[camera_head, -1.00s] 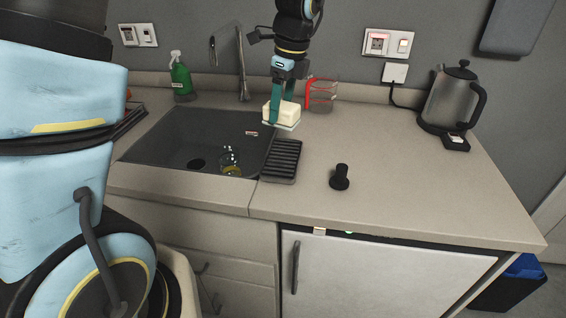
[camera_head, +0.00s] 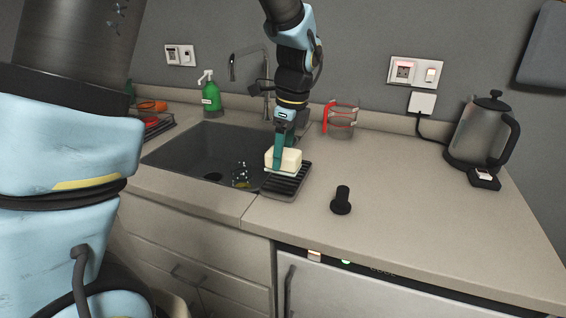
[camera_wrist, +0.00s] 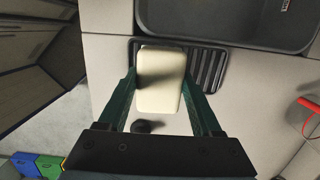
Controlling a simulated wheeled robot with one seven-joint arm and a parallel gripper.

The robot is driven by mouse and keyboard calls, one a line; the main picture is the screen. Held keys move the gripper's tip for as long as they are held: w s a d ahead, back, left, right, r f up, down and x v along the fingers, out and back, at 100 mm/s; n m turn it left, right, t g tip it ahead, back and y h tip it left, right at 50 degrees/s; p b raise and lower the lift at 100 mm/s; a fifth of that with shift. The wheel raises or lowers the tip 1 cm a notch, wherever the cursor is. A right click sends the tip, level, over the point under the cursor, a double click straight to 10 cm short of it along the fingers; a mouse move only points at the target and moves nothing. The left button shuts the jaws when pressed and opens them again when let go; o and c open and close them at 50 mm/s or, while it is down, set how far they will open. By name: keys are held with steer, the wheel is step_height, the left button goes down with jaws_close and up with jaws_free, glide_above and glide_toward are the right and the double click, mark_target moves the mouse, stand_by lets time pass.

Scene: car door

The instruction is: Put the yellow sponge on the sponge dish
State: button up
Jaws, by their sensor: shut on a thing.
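The pale yellow sponge (camera_head: 287,159) is held between the green fingers of my gripper (camera_head: 284,152). The sponge also shows in the wrist view (camera_wrist: 160,80), with one finger on each side of it. The black ribbed sponge dish (camera_head: 283,188) lies on the counter at the right edge of the sink. The sponge is over the dish's far part in the head view. In the wrist view it covers the left and middle of the dish (camera_wrist: 211,66). I cannot tell whether the sponge touches the dish.
The dark sink (camera_head: 195,150) is left of the dish. A black knob-like object (camera_head: 341,201) stands on the counter to the right. A red-handled measuring cup (camera_head: 341,119), a green bottle (camera_head: 210,95) and a kettle (camera_head: 478,130) stand further back. The counter's front right is clear.

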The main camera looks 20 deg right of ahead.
mark_target(283, 164)
steer(key=shift+f, duration=1.55)
steer(key=shift+f, duration=0.15)
steer(key=o, duration=1.2)
